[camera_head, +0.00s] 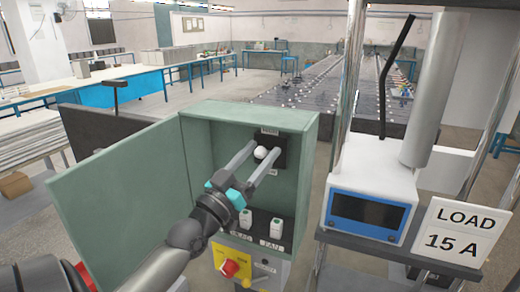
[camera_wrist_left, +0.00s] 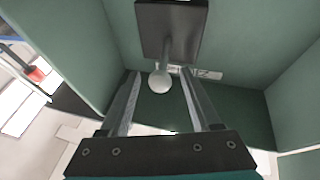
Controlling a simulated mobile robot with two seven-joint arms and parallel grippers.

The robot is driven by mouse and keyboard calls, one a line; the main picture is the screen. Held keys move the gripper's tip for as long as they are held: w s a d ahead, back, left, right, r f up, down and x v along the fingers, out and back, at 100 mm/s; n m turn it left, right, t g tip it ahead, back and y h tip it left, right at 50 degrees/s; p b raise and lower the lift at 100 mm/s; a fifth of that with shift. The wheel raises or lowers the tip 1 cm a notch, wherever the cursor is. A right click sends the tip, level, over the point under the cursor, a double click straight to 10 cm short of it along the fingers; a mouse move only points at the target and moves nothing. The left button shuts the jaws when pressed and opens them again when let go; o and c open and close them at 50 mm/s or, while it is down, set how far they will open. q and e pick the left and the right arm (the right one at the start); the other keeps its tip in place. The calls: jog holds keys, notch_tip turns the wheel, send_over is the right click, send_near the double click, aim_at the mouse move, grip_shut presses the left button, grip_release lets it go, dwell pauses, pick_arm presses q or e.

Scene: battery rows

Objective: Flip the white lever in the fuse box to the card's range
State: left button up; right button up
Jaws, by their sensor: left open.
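A green fuse box (camera_head: 316,150) stands with its door (camera_head: 125,195) swung open to the left. Inside, a lever with a white ball knob (camera_head: 261,153) sticks out of a dark plate (camera_head: 282,146) high on the back wall. My left gripper (camera_head: 265,160) is open, its two fingers reaching into the box on either side of the knob. In the left wrist view the knob (camera_wrist_left: 160,82) lies between the fingers, with a gap on both sides. A white card (camera_head: 452,232) at the right reads LOAD 15 A. My right gripper is not in view.
Below the lever are two white switches (camera_head: 276,227), one labelled FAN. A white device with a blue-framed screen (camera_head: 369,210) stands on a shelf to the right.

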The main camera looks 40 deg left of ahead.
pick_arm(q)
jog(key=shift+w, duration=0.3)
jog(key=shift+r, duration=0.1)
grip_shut()
dwell(0.4)
